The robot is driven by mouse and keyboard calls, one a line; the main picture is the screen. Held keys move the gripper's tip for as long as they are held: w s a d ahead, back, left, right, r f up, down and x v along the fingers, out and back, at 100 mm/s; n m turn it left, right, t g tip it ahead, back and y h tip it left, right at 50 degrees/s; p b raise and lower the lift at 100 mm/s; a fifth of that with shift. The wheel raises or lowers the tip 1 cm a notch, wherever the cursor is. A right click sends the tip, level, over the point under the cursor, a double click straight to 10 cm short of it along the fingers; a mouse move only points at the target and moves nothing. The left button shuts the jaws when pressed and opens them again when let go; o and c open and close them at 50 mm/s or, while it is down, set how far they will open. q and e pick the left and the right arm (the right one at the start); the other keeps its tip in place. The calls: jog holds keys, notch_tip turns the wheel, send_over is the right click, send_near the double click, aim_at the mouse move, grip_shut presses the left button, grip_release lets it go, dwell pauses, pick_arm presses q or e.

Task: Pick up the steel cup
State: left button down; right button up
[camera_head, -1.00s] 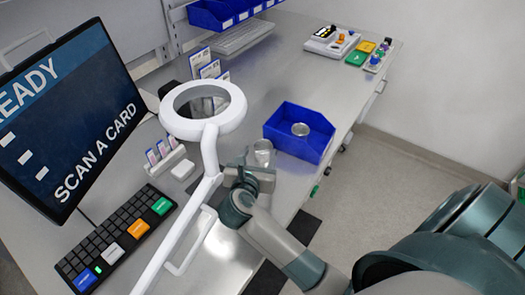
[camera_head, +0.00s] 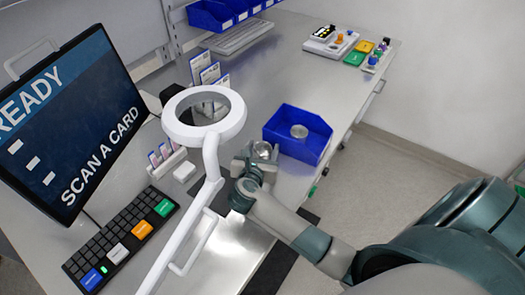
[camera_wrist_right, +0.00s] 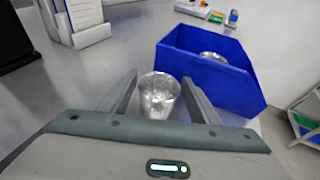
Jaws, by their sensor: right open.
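The steel cup (camera_wrist_right: 159,95) stands upright on the grey bench in the right wrist view, between the two fingers of my right gripper (camera_wrist_right: 162,92). The fingers are open, with a gap showing on the cup's left; I cannot tell whether the right finger touches it. In the head view the cup (camera_head: 262,150) shows only in part beside my right gripper (camera_head: 255,160), left of the blue bin. My left gripper is not in view.
A blue bin (camera_head: 285,140) with a round metal item (camera_head: 299,131) in it stands close right of the cup. A white ring magnifier (camera_head: 212,150) on an arm stands close left. A screen (camera_head: 70,120) and keyboard (camera_head: 120,240) are at the left.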

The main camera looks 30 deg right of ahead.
jog(key=shift+c, duration=0.6)
jog(key=c, duration=0.7)
jog(key=shift+r, duration=0.1)
jog(key=shift+r+b, duration=0.35)
jog(key=shift+r, duration=0.1)
jog(key=r, duration=0.1)
jog(key=r+b, duration=0.1)
jog(key=r, duration=0.1)
jog(key=shift+s+d, duration=0.25)
jog(key=s+d+r+b, duration=0.3)
jog(key=s+d+r, duration=0.4)
jog(key=s, duration=0.1)
jog(key=shift+s, duration=0.15)
jog(key=shift+f, duration=0.1)
